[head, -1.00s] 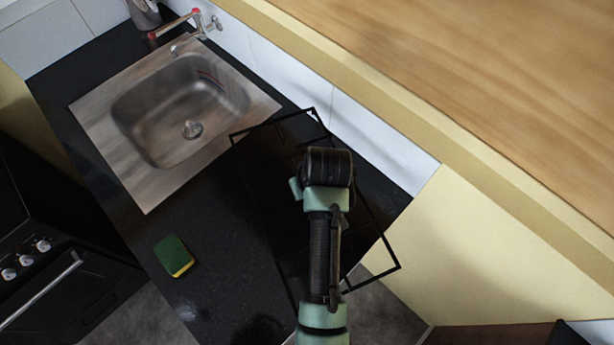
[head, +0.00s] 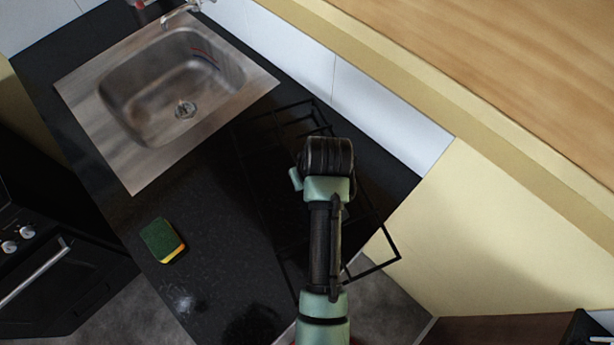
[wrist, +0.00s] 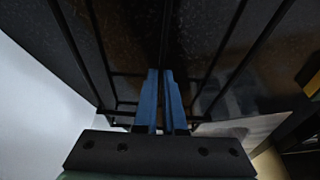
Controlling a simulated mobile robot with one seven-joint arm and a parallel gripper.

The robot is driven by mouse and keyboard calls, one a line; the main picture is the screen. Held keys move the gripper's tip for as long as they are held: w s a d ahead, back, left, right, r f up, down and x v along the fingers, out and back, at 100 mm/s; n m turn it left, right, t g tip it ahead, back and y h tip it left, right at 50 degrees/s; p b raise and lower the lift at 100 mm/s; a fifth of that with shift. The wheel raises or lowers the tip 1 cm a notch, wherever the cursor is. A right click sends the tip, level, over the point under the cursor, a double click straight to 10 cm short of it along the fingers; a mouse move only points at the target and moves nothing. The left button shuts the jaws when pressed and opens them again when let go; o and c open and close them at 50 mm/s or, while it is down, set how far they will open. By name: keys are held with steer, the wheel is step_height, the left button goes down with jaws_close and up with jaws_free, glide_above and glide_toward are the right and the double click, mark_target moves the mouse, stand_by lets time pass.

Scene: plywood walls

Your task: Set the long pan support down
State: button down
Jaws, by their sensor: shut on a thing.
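The long pan support (head: 383,264) is a black wire frame. In the head view it lies over the right part of the dark counter, between the sink and the cream wall, and its lower right corner sticks out past the counter's edge. My arm covers its middle. In the wrist view its bars (wrist: 98,50) run away on both sides of my gripper (wrist: 165,75). The blue fingers are shut on a middle bar of it. The fingers are hidden in the head view. I cannot tell whether the frame touches the counter.
The black counter (head: 205,215) is clear left of the frame, apart from a green and yellow sponge (head: 162,241). A steel sink (head: 170,90) is set in at the upper left. A white tiled wall (head: 375,120) runs close along the frame's far side.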

steer(key=shift+w+f+b, duration=0.1)
steer(key=shift+f+b, duration=0.2)
steer(key=shift+f, duration=0.15)
stand_by(0.5)
steer(key=c, duration=0.9)
jaws_free()
steer(key=shift+s+f, duration=0.15)
steer(key=shift+s, duration=0.05)
steer(key=shift+b+v, duration=0.45)
steer(key=shift+v, duration=6.05)
